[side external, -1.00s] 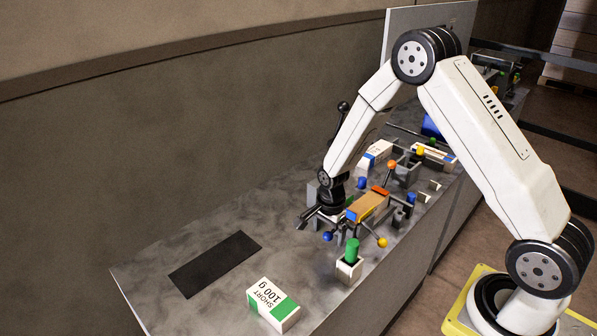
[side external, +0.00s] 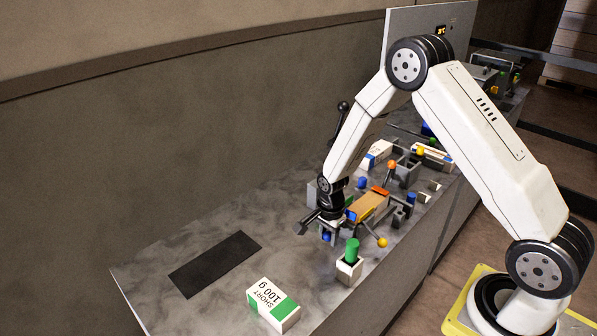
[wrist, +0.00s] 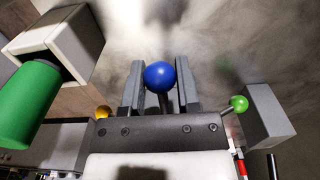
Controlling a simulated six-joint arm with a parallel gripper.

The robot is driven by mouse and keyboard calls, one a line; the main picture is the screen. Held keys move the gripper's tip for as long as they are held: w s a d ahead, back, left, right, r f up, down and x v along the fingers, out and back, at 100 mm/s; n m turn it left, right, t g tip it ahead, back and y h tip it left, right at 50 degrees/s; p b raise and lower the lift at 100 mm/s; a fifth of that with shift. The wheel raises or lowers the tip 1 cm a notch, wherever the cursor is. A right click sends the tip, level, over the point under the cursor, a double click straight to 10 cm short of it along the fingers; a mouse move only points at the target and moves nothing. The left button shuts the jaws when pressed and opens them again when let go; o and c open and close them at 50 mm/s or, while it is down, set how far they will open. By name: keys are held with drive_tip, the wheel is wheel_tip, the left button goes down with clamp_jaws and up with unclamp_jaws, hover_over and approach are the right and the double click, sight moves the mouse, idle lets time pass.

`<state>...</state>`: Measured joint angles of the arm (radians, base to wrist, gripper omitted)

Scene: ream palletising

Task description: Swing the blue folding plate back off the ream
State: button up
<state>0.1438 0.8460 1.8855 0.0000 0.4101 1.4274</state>
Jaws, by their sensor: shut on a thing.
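In the wrist view my gripper (wrist: 160,92) has its two grey fingers on either side of a blue ball knob (wrist: 160,75), shut on it. The knob sits on a dark stem. In the side view the knob (side external: 327,238) shows low beside the fixture, at my gripper. A brown-topped ream (side external: 369,205) lies in the fixture just right of my gripper. My wrist hides part of the fixture, and I cannot clearly make out the blue plate's shape or angle.
A green cylinder (side external: 352,250) stands in a white holder at the front. A yellow ball knob (side external: 382,243) and an orange one (side external: 392,165) stick out nearby. A labelled ream (side external: 273,305) and a black mat (side external: 215,264) lie left, with clear bench between mat and fixture.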

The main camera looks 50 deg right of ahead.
drive_tip(key=shift+d+f, duration=0.2)
drive_tip(key=shift+f, duration=0.4)
drive_tip(key=shift+d+f, duration=0.15)
drive_tip(key=shift+f, duration=0.4)
idle(1.4)
drive_tip(key=o, duration=1.3)
drive_tip(key=shift+c, duration=0.2)
drive_tip(key=shift+r, duration=0.1)
drive_tip(key=shift+r, duration=3.45)
drive_tip(key=s+a+r+n+t, duration=0.1)
drive_tip(key=s+a+r+n, duration=0.2)
drive_tip(key=s+r+n, duration=0.3)
drive_tip(key=s+a+r+n+t, duration=0.1)
drive_tip(key=s+a+r+n, duration=0.2)
drive_tip(key=n, duration=0.9)
drive_tip(key=s+r, duration=0.2)
drive_tip(key=s, duration=0.2)
drive_tip(key=shift+s+a+r+t, duration=0.2)
drive_tip(key=shift+a+r+t, duration=0.1)
drive_tip(key=shift+a+r, duration=0.05)
